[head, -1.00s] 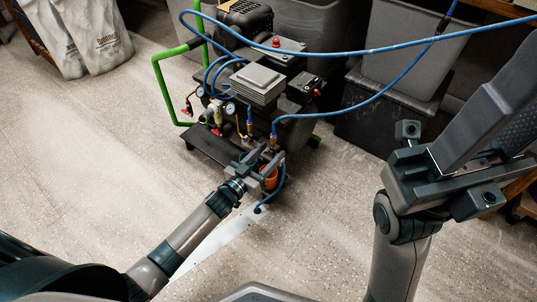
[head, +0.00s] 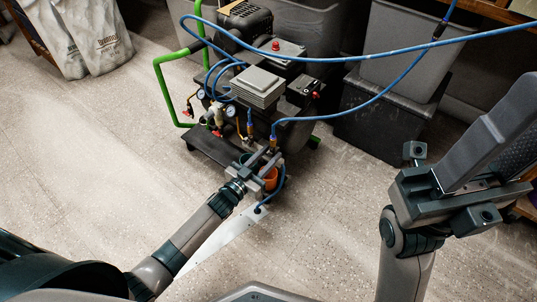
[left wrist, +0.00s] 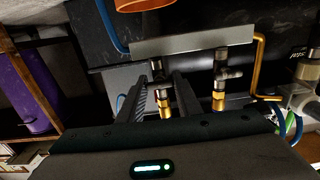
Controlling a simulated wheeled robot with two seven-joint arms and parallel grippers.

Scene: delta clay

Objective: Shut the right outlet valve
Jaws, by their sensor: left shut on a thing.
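The compressor (head: 258,88) stands on the floor with two outlets on its near side. The right outlet valve (head: 273,143) has a brass fitting and a blue hose. My left gripper (head: 265,160) is in front of it. In the left wrist view the right outlet valve (left wrist: 164,103) shows between the two fingers of my left gripper (left wrist: 164,80), which are shut on it; the exact contact is partly hidden. The left outlet valve (left wrist: 220,92) stands clear beside them. My right gripper (head: 460,185) is raised at the right, away from the compressor; its jaw gap is unclear.
Blue hoses (head: 350,55) cross above and beside the compressor. An orange cup-like part (head: 271,178) sits right by my left gripper. Grey bins (head: 405,60) stand behind at the right.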

